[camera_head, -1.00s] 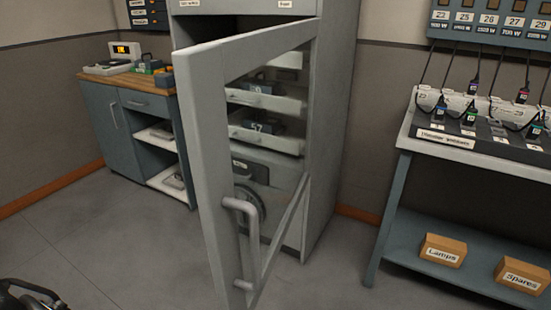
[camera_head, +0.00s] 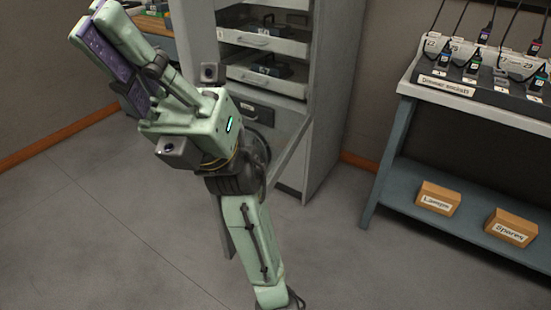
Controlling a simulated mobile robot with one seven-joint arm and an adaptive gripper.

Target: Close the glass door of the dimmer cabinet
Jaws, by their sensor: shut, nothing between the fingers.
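The glass door (camera_head: 203,45) of the grey dimmer cabinet (camera_head: 335,85) stands open, swung out from the cabinet front. Its frame edge runs down on the left, and its lower rail slopes back to the right side of the cabinet. My green arm crosses in front of the door and hides its handle and much of its lower part. My gripper (camera_head: 92,20) is at the upper left, pointing up and left, shut and empty. I cannot tell whether the arm touches the door.
Drawers with dimmer units (camera_head: 265,75) show inside the cabinet. A blue-grey bench (camera_head: 400,150) with a socket panel stands at right, with two boxes (camera_head: 438,198) on its lower shelf. A wooden-topped counter (camera_head: 160,45) is partly hidden at left. Floor at lower left is clear.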

